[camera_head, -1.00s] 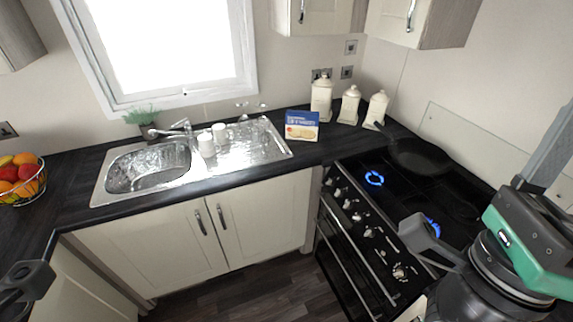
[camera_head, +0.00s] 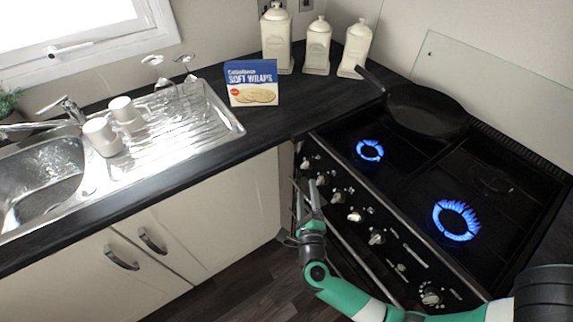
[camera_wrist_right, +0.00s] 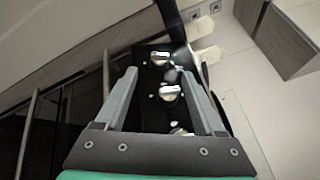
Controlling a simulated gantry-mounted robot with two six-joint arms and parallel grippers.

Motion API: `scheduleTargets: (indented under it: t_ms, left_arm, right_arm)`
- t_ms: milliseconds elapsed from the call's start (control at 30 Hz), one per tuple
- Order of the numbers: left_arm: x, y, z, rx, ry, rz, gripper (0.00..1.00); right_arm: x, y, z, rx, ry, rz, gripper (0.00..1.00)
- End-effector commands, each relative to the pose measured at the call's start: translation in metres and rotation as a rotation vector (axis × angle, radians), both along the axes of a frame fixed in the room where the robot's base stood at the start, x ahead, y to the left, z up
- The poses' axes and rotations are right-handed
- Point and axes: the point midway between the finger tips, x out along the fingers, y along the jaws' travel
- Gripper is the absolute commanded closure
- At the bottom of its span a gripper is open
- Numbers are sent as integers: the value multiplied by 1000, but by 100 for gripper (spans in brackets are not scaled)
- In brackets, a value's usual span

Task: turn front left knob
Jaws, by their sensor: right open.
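The stove's front panel carries a row of silver knobs (camera_head: 354,214), running from the back left to the front right in the head view. No readable label shows which one is the front left knob. My right gripper (camera_head: 300,213) is open beside the left end of the row. In the right wrist view, the right gripper (camera_wrist_right: 160,80) has its fingers apart, with a knob (camera_wrist_right: 170,92) showing between them and another knob (camera_wrist_right: 160,58) just beyond. A third is partly hidden by the gripper body. I cannot tell whether the fingers touch a knob. My left gripper is out of view.
Two burners are lit: the rear-left flame (camera_head: 370,150) and the larger right flame (camera_head: 456,220). A black frying pan (camera_head: 427,110) sits on the hob. Oven rails run below the knobs. A soft wraps box (camera_head: 252,83) and white canisters (camera_head: 317,47) stand on the counter.

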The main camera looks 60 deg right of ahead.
Motion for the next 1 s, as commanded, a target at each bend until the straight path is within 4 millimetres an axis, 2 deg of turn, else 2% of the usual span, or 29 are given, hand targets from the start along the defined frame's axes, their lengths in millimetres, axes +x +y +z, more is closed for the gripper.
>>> scheduleTargets:
  t_ms: [33,267,367,700,833,1000]
  left_arm:
    - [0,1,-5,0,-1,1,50]
    - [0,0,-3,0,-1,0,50]
    - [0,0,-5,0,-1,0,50]
    - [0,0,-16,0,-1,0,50]
    - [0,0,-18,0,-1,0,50]
    - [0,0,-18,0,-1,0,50]
  right_arm:
    - [-1,0,-5,-1,0,0,29]
    - [4,-6,-1,-2,-5,-3,29]
    - [12,-19,-1,-3,-5,-5,29]
    - [51,-81,-2,-4,-6,-3,29]
    - [60,-94,-1,-4,-6,-1,29]
    - [64,-99,-1,-3,-4,1,29]
